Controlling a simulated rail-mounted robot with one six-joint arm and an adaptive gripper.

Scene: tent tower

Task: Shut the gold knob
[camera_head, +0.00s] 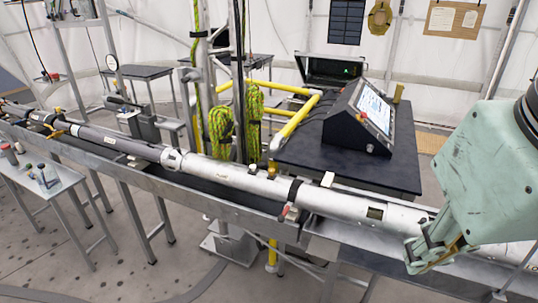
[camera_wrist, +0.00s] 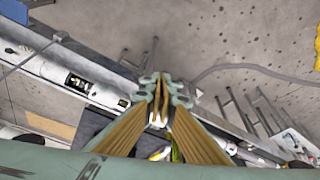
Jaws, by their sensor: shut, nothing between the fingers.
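My gripper (camera_head: 418,250) hangs at the right of the head view, in front of the right part of a long silver tube (camera_head: 345,203). Its fingers are together and empty. In the wrist view my gripper (camera_wrist: 162,88) shows its two tan-padded fingers meeting at the tips, with the tube (camera_wrist: 75,78) behind and to the left. I cannot make out a gold knob for certain in either view. A small lever with a reddish end (camera_head: 286,210) sits at the front of the tube, left of my gripper and apart from it. Whether my gripper touches the tube is unclear.
A metal rail trough (camera_head: 155,182) runs under the tube. A black table (camera_head: 300,158) behind it holds a slanted control box (camera_head: 360,115). Green-yellow ropes (camera_head: 219,130) hang behind the tube. A small side table (camera_head: 62,182) stands front left. Floor in front is mostly clear.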

